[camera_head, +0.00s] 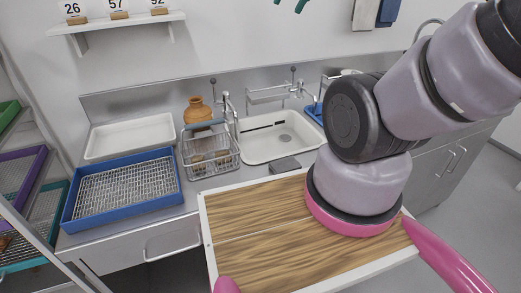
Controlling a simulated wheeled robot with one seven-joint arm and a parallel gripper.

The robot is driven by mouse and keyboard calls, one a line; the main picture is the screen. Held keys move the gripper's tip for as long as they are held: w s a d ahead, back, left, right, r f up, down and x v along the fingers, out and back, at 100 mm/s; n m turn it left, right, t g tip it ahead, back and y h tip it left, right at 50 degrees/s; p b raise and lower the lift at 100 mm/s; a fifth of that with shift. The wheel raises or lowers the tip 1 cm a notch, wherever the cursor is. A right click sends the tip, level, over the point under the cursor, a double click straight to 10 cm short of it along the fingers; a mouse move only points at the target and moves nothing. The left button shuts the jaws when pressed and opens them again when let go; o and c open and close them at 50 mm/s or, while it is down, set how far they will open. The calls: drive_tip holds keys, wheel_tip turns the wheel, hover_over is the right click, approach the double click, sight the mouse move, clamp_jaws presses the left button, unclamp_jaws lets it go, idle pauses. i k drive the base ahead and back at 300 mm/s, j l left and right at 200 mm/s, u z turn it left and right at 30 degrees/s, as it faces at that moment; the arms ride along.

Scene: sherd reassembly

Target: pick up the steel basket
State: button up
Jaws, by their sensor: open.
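The steel basket (208,152) is a wire basket of bright metal rods on the grey counter, left of the sink and right of the blue tray. It stands upright, and brownish pieces show through its wires in the lower part. A bar, dark or bluish, runs along its upper back side. Nothing of mine touches it. My arm fills the right side of the view, well to the right of the basket. I cannot make out my gripper's fingertips in this view.
A blue tray with a wire rack (130,192) and a white tray (130,137) lie left of the basket. A brown pot (197,111) stands behind it. The sink (275,138) with its taps is to the right. A wood-topped surface (250,250) lies in front.

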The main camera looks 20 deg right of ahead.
sight(200, 135)
drive_tip(key=k+j, duration=0.1)
drive_tip(key=j, duration=0.4)
drive_tip(key=k+j, duration=0.1)
drive_tip(key=j, duration=0.4)
drive_tip(key=k+j+u, duration=0.1)
drive_tip(key=j, duration=0.4)
